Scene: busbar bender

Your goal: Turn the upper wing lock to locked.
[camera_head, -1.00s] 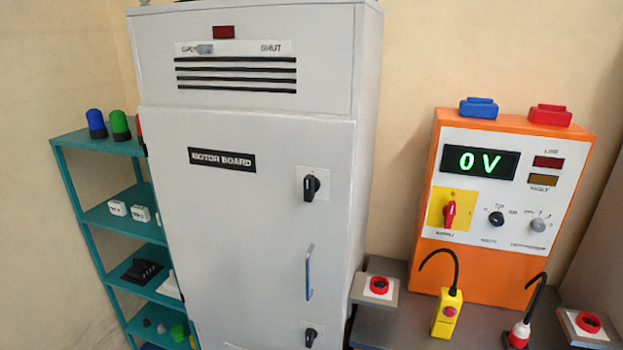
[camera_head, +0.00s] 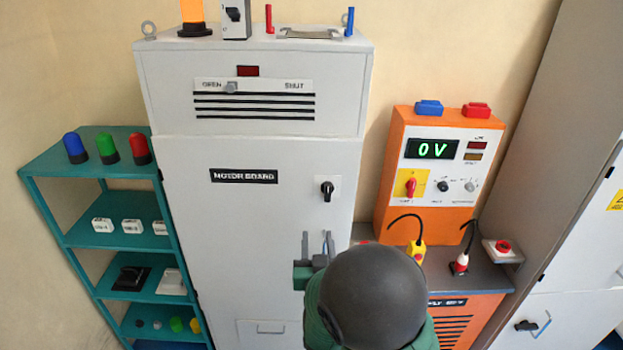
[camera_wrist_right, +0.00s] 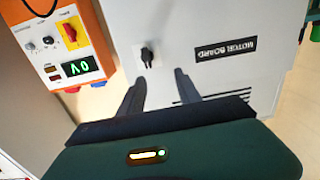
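The upper wing lock (camera_head: 327,190) is a small black handle on a pale plate, on the front of the grey motor board cabinet (camera_head: 225,235). Its wing looks about upright. My right gripper (camera_head: 317,238) is just below it in the head view, fingers apart and pointing up. In the right wrist view, which is turned over, the lock (camera_wrist_right: 147,56) lies beyond the two open fingertips (camera_wrist_right: 160,80), with nothing between them. The gap to the door is hard to judge. My right arm hides the door handle and the lower lock. My left gripper is not in view.
An orange supply unit (camera_head: 397,165) reading 0 V stands on a grey bench to the right. A teal shelf (camera_head: 100,170) with coloured lamps stands to the left. An OPEN/SHUT slider (camera_head: 231,87) sits above the door.

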